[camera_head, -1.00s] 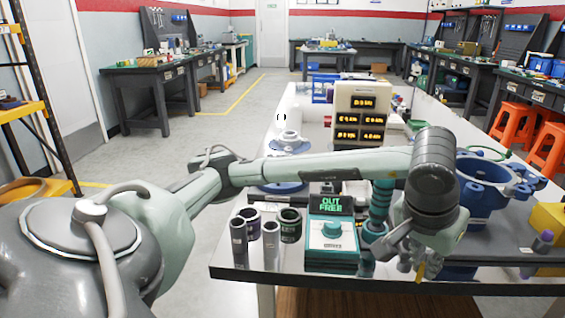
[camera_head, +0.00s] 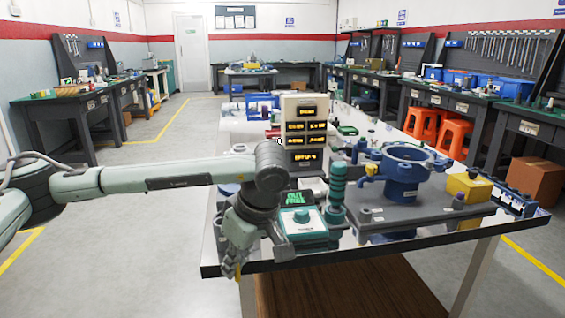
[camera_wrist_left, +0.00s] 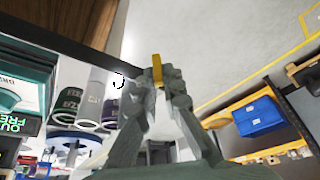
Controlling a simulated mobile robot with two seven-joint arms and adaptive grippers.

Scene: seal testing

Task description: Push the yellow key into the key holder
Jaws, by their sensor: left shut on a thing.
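My left gripper (camera_head: 236,258) hangs just beyond the bench's front left edge in the head view. It is shut on the yellow key (camera_head: 238,271), a small yellow piece at its fingertips. In the left wrist view, the key (camera_wrist_left: 157,68) sticks out past the tips of my left gripper (camera_wrist_left: 160,84). The gripper hides much of the key. I cannot make out the key holder for certain in either view. My right gripper is not in view.
The bench (camera_head: 330,254) carries a teal device with a green display (camera_head: 302,222), a teal handle (camera_head: 337,190), a blue round vessel (camera_head: 402,175) and a yellow block (camera_head: 469,188). Grey and dark cylinders (camera_wrist_left: 92,95) stand near the gripper. Open floor lies left of the bench.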

